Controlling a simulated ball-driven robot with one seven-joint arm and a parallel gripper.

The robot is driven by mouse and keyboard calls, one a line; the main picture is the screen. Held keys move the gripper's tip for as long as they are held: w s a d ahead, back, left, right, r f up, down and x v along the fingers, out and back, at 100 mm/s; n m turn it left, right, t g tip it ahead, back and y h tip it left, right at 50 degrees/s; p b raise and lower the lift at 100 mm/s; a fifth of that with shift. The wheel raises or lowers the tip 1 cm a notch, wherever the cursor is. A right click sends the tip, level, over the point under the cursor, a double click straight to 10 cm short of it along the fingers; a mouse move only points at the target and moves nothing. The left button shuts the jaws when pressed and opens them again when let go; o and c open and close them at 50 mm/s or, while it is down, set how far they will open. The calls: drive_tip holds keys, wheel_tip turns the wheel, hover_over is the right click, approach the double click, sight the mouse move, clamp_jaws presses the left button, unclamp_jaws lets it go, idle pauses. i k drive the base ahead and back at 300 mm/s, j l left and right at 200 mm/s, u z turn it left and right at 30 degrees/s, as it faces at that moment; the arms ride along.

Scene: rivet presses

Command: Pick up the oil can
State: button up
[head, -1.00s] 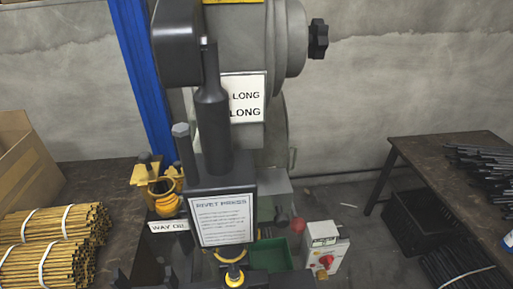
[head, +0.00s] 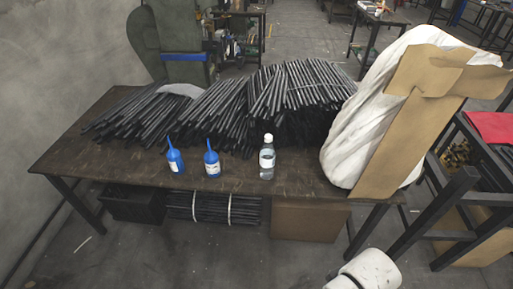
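Two small blue bottles with thin pointed spouts and white labels stand upright near the front edge of the table (head: 120,165), the left one (head: 175,160) and the right one (head: 212,162). They look like oil bottles, but I cannot read the labels, so I cannot tell whether either is the oil can. A clear bottle with a white cap (head: 267,160) stands to their right. My gripper is not in view; only a white rounded part, probably of my own arm, shows at the bottom right.
Several bundles of black rods (head: 225,105) lie behind the bottles. A big white wrapped bundle with brown cardboard (head: 345,150) stands at the table's right end. Below are a black crate (head: 135,205) and a cardboard box (head: 308,220). The floor in front is mostly clear.

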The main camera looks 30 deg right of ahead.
sight(211, 158)
drive_tip(key=u, duration=2.15)
drive_tip(key=z, duration=2.25)
drive_tip(key=i+l, duration=0.1)
drive_tip(key=i, duration=1.1)
